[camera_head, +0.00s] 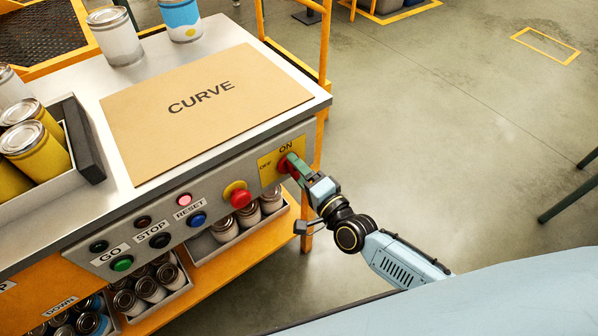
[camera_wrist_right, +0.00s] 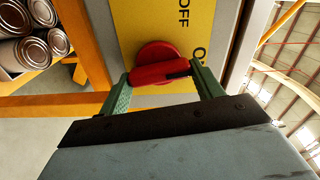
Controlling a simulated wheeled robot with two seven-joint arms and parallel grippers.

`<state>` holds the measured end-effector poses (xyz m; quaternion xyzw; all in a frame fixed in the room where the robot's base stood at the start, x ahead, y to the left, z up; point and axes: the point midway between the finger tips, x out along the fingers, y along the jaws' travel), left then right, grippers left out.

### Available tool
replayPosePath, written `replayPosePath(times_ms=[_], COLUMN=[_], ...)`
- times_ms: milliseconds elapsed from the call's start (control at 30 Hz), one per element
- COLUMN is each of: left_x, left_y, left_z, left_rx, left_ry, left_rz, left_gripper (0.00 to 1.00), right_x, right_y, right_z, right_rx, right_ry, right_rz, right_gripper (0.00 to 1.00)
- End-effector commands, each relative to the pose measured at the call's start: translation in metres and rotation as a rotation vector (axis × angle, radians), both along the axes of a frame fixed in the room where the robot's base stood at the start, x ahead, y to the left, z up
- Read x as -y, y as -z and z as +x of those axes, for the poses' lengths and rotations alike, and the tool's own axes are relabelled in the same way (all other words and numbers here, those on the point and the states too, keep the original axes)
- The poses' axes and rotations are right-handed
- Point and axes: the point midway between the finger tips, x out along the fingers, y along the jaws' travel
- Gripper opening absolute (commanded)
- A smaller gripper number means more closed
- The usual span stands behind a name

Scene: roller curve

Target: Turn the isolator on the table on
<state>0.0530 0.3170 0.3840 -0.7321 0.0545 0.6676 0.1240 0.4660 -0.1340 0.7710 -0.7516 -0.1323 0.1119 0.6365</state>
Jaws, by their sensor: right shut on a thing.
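The isolator is a red rotary knob (camera_head: 284,166) on a yellow plate (camera_head: 267,170) marked OFF and ON, at the right end of the table's front panel. It also shows in the right wrist view as a red disc with a bar handle (camera_wrist_right: 158,72). My right gripper (camera_head: 293,167) is at the knob, its two green fingers (camera_wrist_right: 160,82) on either side of the red handle, shut on it. In the wrist view the handle lies nearly level, slightly tilted, with a dark mark near its right end. My left gripper is not in view.
The panel (camera_head: 220,180) also carries a red emergency button (camera_head: 241,198), a blue RESET button (camera_head: 197,219), a black STOP button (camera_head: 159,240) and a green GO button (camera_head: 122,263). A CURVE board (camera_head: 205,110) lies on the table. Cans stand below.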

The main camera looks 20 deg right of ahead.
Motion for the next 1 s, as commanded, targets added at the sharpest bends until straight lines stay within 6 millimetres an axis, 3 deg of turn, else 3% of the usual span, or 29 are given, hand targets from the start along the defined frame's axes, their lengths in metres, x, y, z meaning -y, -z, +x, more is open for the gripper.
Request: replayPosePath(times_ms=[333, 900, 933, 1000], left_x=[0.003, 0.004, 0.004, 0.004], left_y=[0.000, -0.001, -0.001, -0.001], left_z=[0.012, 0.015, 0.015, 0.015], left_rx=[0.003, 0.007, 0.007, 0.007], left_ry=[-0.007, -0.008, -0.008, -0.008], left_rz=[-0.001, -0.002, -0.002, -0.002], left_gripper=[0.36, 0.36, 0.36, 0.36], right_x=[0.000, 0.000, 0.000, 0.000], right_y=[0.001, 0.001, 0.001, 0.001], right_z=[0.000, 0.000, 0.000, 0.000], right_rx=[-0.052, -0.066, -0.066, -0.065], right_ry=[0.000, 0.000, 0.000, 0.000], right_rz=[0.142, 0.175, 0.175, 0.174], right_gripper=[0.43, 0.43, 0.67, 0.76])
